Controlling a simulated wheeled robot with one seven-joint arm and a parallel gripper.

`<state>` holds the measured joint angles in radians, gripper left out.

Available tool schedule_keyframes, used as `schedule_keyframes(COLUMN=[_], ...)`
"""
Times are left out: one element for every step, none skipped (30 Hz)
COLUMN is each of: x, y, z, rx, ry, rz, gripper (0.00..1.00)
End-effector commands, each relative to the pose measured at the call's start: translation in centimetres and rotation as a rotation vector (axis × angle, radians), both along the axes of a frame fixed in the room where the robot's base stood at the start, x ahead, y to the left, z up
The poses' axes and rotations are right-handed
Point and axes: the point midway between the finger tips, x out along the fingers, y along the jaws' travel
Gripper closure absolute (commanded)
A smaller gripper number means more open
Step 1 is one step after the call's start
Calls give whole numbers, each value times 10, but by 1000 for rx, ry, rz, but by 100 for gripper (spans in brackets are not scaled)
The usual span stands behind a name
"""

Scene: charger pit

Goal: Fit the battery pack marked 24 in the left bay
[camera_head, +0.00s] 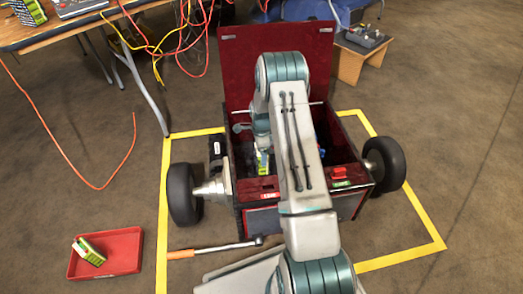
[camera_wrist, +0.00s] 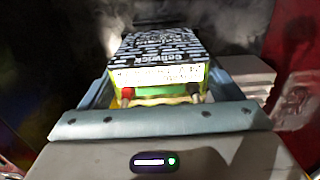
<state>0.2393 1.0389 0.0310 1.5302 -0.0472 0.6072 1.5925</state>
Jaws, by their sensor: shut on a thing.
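My gripper (camera_wrist: 160,82) is shut on a battery pack (camera_wrist: 158,50) with a yellow-green case and a dark patterned top; a pale label shows on its near end. I cannot read a 24 on it. In the head view, the pack (camera_head: 263,160) shows as a small yellow-green patch inside the left part of the open red cart (camera_head: 262,192), partly hidden by my arm. The bays are mostly hidden by my arm and shadow, so I cannot tell whether the pack touches a bay floor. Another yellow-green pack (camera_head: 88,251) lies tilted in a red tray (camera_head: 120,255).
The cart's raised red lid (camera_head: 238,60) stands behind my arm. Wheels (camera_head: 184,193) flank the cart inside yellow floor tape (camera_head: 162,215). An orange-handled tool (camera_head: 215,248) lies in front. A table (camera_head: 75,30) with cables is at back left, a small stool (camera_head: 352,62) at back right.

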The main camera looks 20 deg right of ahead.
Motion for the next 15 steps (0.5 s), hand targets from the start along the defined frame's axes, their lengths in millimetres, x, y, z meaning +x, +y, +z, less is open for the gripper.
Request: schedule_keyframes(x=[2, 2, 2, 2, 2, 2, 2, 2, 2, 2, 2, 2, 2, 2, 2], y=[0, 0, 0, 0, 0, 0, 0, 0, 0, 0, -1, -1, -1, -1, -1], z=[1, 0, 0, -1, -1, -2, -3, -3, -4, -4, -5, -5, -6, -6, -7], rx=[-1, -1, -1, -1, -1, -1, -1, -1, -2, -2, -2, -2, -2, -2, -2], ry=[-4, -4, -4, -4, -4, -4, -4, -4, -4, -4, -4, -5, -4, -5, -5], rz=[0, 0, 0, 0, 0, 0, 0, 0, 0, 0, 0, 0, 0, 0, 0], gripper=[85, 85, 85, 85, 85, 85, 85, 85, 85, 85, 85, 85, 85, 85, 85])
